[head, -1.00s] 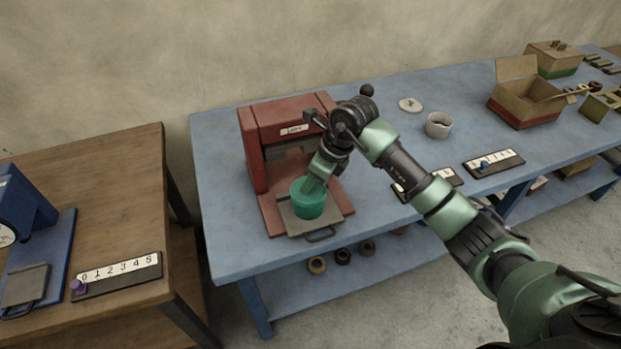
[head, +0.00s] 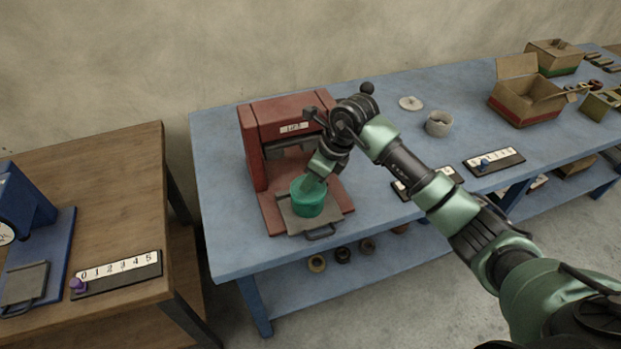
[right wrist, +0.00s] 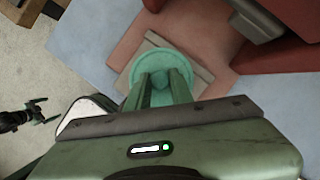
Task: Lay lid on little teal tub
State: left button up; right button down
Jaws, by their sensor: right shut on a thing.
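The little teal tub (head: 308,206) stands upright on the grey plate of the red press. My right gripper (head: 316,182) points down at the tub's top from above. In the right wrist view the two fingers (right wrist: 164,84) are shut on what looks like the round knob of a teal lid (right wrist: 160,56). The lid lies at the tub's mouth; I cannot tell whether it sits fully flat, as the fingers cover part of it.
The red press (head: 290,125) rises just behind the tub, close to my gripper. A whitish tub (head: 438,125) and its loose lid (head: 410,104) stand farther right on the blue table (head: 235,240). Label boards (head: 494,161) lie near the front edge. An open cardboard box (head: 525,103) is beyond.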

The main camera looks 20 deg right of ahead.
jog(key=shift+f+b, duration=0.45)
jog(key=shift+b, duration=0.3)
dwell(1.4)
dwell(0.4)
jog(key=c, duration=0.7)
grip_release()
jog(key=shift+r, duration=0.1)
jog(key=shift+r+p, duration=2)
jog(key=shift+r, duration=1.45)
